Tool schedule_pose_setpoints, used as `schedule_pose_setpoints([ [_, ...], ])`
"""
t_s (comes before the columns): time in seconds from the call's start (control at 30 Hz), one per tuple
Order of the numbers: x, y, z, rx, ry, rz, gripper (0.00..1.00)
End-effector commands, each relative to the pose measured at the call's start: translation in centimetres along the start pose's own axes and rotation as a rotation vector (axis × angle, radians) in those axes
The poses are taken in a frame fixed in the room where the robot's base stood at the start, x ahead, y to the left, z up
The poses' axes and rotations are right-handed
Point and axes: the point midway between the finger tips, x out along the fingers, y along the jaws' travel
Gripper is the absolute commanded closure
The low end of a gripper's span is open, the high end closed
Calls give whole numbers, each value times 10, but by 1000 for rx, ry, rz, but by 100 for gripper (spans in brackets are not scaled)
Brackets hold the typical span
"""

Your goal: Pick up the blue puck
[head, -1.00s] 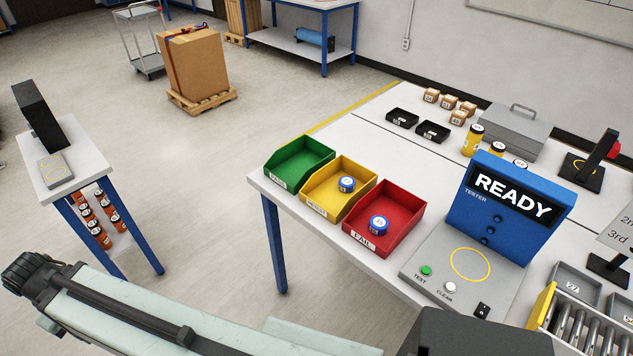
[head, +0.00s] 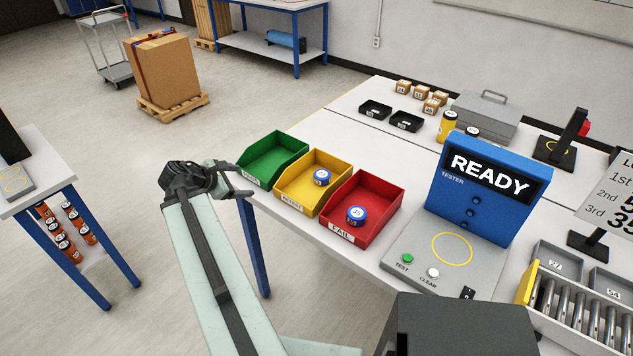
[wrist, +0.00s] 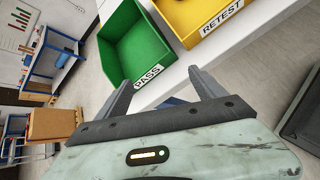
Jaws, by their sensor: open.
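One blue puck (head: 321,177) with a white top lies in the yellow RETEST bin (head: 291,196). Another blue puck (head: 356,216), its top marked 35, lies in the red FAIL bin (head: 377,235). My gripper (head: 240,180) is open and empty, off the table's left corner beside the green bin (head: 260,180). In the wrist view my gripper (wrist: 160,80) has its fingers spread, with the green PASS bin (wrist: 140,55) and part of the yellow bin (wrist: 205,30) beyond them. Neither puck shows in the wrist view.
The blue tester (head: 487,190) reading READY stands right of the bins, with its TEST button (head: 407,258). A small side table (head: 50,190) stands at the left, with orange cylinders below. Open floor lies between the tables.

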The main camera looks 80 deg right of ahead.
Motion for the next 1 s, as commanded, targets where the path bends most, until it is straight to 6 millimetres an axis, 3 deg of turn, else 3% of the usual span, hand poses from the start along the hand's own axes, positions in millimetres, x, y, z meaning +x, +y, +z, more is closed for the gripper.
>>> schedule_pose_setpoints([
  [0.03, 34, -12, 44, -71, -82, -18, 21],
  [0.1, 64, -24, 99, -192, -182, -47, 21],
  [0.2, 89, -41, 155, -322, -277, -93, 21],
  [0.3, 99, -51, 182, -393, -321, -122, 21],
  [0.4, 102, -53, 191, -417, -335, -132, 21],
  [0.57, 107, -56, 184, -416, -333, -131, 21],
  [1.0, 159, -90, 128, -413, -332, -131, 21],
])
